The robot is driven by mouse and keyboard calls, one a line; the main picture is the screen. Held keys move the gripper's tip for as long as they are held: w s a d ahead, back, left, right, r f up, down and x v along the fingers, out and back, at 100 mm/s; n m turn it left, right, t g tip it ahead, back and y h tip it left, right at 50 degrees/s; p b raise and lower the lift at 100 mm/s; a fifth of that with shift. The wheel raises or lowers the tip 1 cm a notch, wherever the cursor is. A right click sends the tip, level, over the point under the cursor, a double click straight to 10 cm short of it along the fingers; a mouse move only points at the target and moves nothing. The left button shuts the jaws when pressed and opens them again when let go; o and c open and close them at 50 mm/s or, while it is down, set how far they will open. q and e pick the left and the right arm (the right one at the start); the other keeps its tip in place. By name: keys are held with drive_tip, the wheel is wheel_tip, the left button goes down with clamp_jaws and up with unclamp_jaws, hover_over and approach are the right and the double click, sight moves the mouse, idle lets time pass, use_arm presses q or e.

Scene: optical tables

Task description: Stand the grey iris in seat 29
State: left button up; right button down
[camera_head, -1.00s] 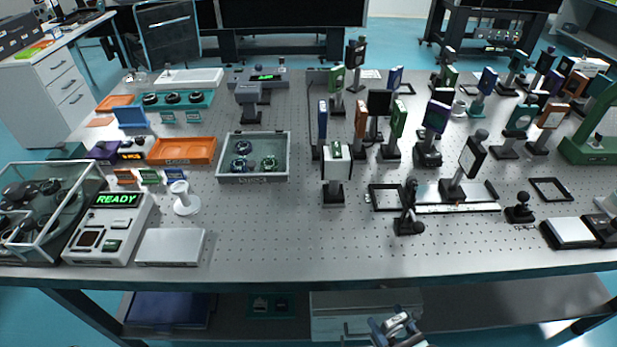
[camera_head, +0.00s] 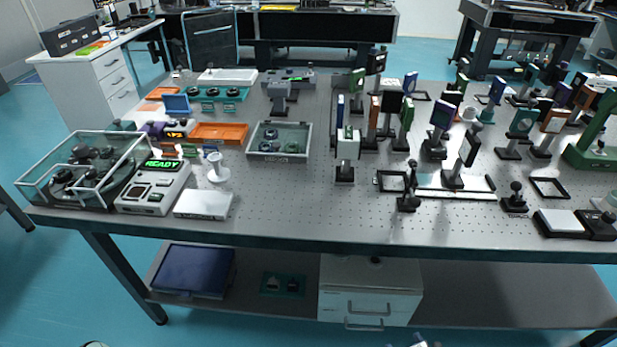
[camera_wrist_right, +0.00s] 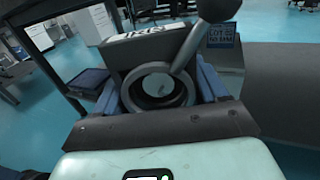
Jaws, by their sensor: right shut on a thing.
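In the right wrist view, the grey iris (camera_wrist_right: 160,86) has a round ring with an opening, a dark lettered block and a lever ending in a dark ball knob. My right gripper (camera_wrist_right: 158,92) is shut on it, with a blue finger pad on either side. In the head view, only a small pale piece shows at the bottom edge, right of centre, too little to make out the gripper or iris. My left gripper is not in view. Seat 29 cannot be picked out, since no seat number is readable.
The perforated optical table (camera_head: 290,215) carries many mounted optics on posts, mostly right of centre. Black rectangular frames (camera_head: 549,188) lie on it. A glass case (camera_head: 82,170), a READY console (camera_head: 153,190) and a grey tray (camera_head: 279,155) stand left. The front middle is clear.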

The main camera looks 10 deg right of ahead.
drive_tip(key=w+a+r+h+p, duration=0.1)
drive_tip(key=w+a+r+p, duration=0.2)
drive_tip(key=w+r+p, duration=0.2)
drive_tip(key=w+a+r+m+h+p, duration=0.1)
drive_tip(key=w+a+r+p, duration=0.3)
drive_tip(key=r+p, duration=0.2)
drive_tip(key=w+a+r+p, duration=0.3)
drive_tip(key=w+r+p, duration=0.2)
drive_tip(key=r, duration=0.2)
drive_tip(key=shift+w+a+r+m+h, duration=0.15)
drive_tip(key=shift+w+a+m+h, duration=0.15)
drive_tip(key=shift+a+m+h, duration=0.1)
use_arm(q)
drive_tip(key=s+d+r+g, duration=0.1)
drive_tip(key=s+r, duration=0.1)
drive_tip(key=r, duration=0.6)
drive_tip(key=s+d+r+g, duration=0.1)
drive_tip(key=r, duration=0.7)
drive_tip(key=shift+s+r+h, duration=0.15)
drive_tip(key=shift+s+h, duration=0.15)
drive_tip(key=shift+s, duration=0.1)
use_arm(e)
drive_tip(key=shift+r, duration=0.15)
